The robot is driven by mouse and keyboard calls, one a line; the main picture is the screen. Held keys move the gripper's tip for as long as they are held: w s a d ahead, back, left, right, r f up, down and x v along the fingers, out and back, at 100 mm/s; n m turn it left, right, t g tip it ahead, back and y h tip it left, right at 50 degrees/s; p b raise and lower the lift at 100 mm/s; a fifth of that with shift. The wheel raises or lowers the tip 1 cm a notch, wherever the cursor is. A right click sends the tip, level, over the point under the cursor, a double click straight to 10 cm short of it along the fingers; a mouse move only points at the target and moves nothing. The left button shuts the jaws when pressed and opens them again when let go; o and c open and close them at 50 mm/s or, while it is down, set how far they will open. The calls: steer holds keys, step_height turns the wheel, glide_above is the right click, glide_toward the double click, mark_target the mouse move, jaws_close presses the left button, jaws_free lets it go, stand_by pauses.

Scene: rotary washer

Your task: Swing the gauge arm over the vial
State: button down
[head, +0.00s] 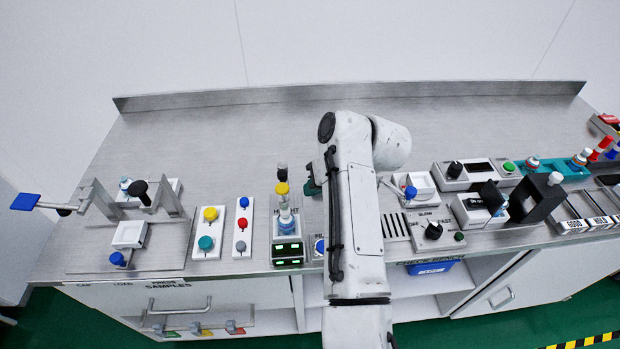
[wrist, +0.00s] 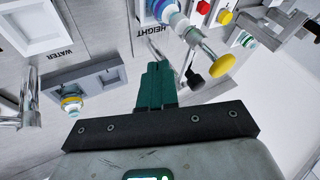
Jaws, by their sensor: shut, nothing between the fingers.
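The height station has a white and blue vial (head: 286,224) standing on its plate in the head view. A yellow knob (head: 282,189) and a black knob (head: 282,173) show just behind it. In the wrist view the vial (wrist: 168,10) is at the top edge, cut off. The yellow knob (wrist: 222,65) sits on a metal rod, and the black knob (wrist: 195,82) is beside it. I cannot tell clearly how the gauge arm lies over the vial. My gripper (wrist: 157,68) is shut and empty, left of the black knob and apart from it; my arm mostly hides it in the head view.
A lit green display (head: 287,250) is at the station's front. A button panel (head: 242,228) stands to the left. In the wrist view, a grey holder (wrist: 95,88) with a yellow-ringed vial lies left of my gripper. The bench's back left is bare.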

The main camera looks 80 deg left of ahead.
steer(key=b+v, duration=0.2)
steer(key=v, duration=0.8)
steer(key=shift+d, duration=0.2)
steer(key=shift+s, duration=0.1)
steer(key=w+d+f+m+t+y, duration=0.1)
steer(key=w+d+f+m, duration=0.3)
steer(key=w+d+f, duration=0.7)
steer(key=w+d+f+m+t, duration=0.2)
steer(key=d+f+m, duration=0.15)
steer(key=d, duration=0.75)
steer(key=w+d+f+m+t, duration=0.15)
steer(key=d+f, duration=0.35)
steer(key=d, duration=0.5)
steer(key=s+d+f+m+t+h, duration=0.1)
steer(key=s+d+f+m, duration=0.1)
steer(key=d, duration=0.5)
steer(key=s+d+f+m, duration=0.2)
steer(key=d, duration=0.6)
steer(key=s+d+f+m+t+h, duration=0.1)
steer(key=s+d+f+m, duration=0.15)
steer(key=d, duration=0.45)
steer(key=s+d+r+m+h, duration=0.1)
steer(key=s+d+m+h, duration=0.2)
steer(key=s+d, duration=0.9)
steer(key=d+m, duration=0.1)
steer(key=d, duration=0.1)
steer(key=shift+d+r, duration=0.3)
steer(key=shift+d, duration=0.1)
steer(key=shift+w+a, duration=0.1)
steer(key=shift+a, duration=0.05)
